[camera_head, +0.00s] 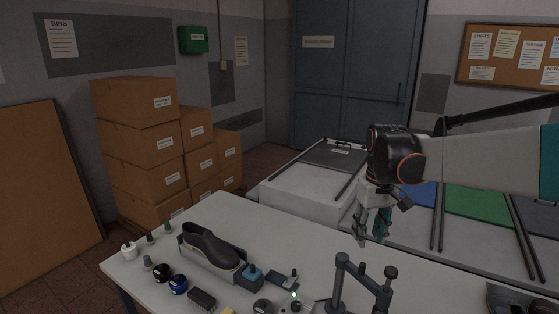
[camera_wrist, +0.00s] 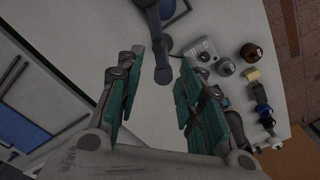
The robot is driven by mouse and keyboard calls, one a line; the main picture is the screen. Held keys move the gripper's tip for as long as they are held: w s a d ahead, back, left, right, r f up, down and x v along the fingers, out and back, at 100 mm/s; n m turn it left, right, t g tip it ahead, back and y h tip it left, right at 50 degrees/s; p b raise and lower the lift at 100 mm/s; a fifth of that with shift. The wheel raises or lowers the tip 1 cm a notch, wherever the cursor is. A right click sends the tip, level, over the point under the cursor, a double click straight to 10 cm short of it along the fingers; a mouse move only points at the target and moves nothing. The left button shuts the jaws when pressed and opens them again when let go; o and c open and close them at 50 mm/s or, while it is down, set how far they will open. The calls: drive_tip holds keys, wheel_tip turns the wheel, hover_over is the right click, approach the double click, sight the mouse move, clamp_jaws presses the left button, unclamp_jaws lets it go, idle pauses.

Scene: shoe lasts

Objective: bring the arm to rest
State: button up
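My gripper (camera_head: 372,236) hangs from the arm at the right of the head view, pointing down above the bench's back right part. In the wrist view its two teal-padded fingers (camera_wrist: 155,105) stand wide apart with nothing between them. A grey post fixture (camera_head: 345,285) stands on the bench in front of the gripper in the head view; its arm also shows beyond the fingers in the wrist view (camera_wrist: 157,40). A dark shoe (camera_head: 211,246) lies in a grey holder on the bench, left of the gripper and apart from it.
The white bench (camera_head: 225,212) carries jars, small bottles and a blue block (camera_head: 251,275) near its front and left. Stacked cardboard boxes (camera_head: 140,150) stand behind at left. A white table (camera_head: 300,190) and blue and green mats (camera_head: 478,210) lie behind the gripper.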

drive_tip(key=s+a+f+t+b, duration=0.2)
drive_tip(key=s+f+b, duration=0.1)
drive_tip(key=s, duration=0.4)
drive_tip(key=s+a+f+t+b, duration=0.2)
drive_tip(key=s+a+f+b, duration=0.1)
drive_tip(key=s, duration=0.4)
drive_tip(key=s+a+f+m+t+b, duration=0.1)
drive_tip(key=s+a+f+t+b, duration=0.1)
drive_tip(key=s+f+b, duration=0.2)
drive_tip(key=s+f, duration=0.1)
drive_tip(key=s, duration=0.2)
drive_tip(key=shift+s+a+t, duration=0.25)
drive_tip(key=shift+t, duration=0.15)
